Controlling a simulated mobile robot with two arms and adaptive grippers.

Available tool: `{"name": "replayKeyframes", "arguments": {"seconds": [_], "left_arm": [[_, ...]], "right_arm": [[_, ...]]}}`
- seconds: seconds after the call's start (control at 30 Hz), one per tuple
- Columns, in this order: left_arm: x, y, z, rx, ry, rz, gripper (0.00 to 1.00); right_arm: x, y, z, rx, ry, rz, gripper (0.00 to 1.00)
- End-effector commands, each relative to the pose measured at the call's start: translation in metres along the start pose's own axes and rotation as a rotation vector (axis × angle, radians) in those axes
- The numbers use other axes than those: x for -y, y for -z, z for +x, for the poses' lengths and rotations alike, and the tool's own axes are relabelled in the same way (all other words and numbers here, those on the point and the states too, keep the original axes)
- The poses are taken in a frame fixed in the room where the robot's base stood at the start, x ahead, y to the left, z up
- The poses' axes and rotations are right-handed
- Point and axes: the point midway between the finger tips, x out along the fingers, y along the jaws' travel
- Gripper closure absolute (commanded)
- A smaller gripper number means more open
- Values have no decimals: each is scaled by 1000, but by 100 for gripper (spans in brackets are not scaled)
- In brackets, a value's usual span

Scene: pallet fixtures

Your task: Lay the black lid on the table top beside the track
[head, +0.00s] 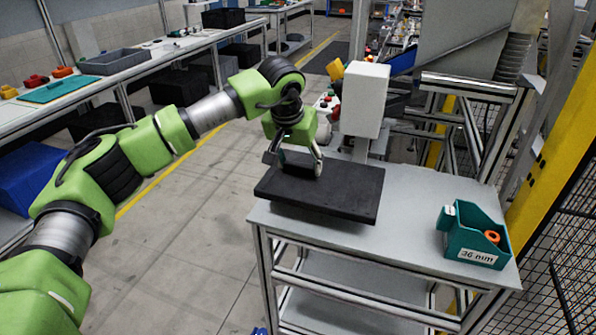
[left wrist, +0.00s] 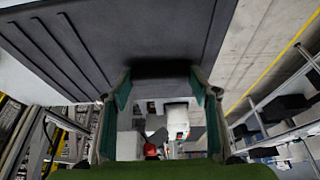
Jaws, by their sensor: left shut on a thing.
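The black lid (head: 348,190) is a flat dark slab at the left end of the grey table top (head: 420,215), with its left part out past the table's edge. It lies about level, low over the top; I cannot tell whether it touches. My left gripper (head: 300,172) is shut on it from above, near its far left part. In the left wrist view the lid (left wrist: 100,35) fills the top, with ridges on its face, and a dark part of it sits between the fingers of my left gripper (left wrist: 160,105). My right gripper is not in view. I cannot make out the track for certain.
A teal bin (head: 462,238) marked 36 mm, with an orange ring (head: 491,237) in it, stands at the table's right. A white box-shaped device (head: 364,100) stands behind the lid. A yellow post (head: 550,150) and mesh fence are at the right. Table top between lid and bin is clear.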

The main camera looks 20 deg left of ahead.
Motion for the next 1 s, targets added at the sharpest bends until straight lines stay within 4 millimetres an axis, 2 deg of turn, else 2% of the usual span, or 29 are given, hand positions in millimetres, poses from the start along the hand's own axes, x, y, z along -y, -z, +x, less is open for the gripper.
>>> {"name": "replayKeyframes", "arguments": {"seconds": [0.27,0.47,0.83,0.87,0.9,1.0], "left_arm": [[7,5,18,-1,-2,-1,100],[7,-6,41,-2,-2,0,100],[6,-8,48,-4,-2,0,100],[7,-9,48,-1,-1,0,40],[7,-9,48,-1,-1,0,30],[7,-9,48,-1,-1,0,28]], "right_arm": [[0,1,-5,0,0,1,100],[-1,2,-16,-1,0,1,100],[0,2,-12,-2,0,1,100],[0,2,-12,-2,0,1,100],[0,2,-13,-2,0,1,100],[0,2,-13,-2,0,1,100]]}}
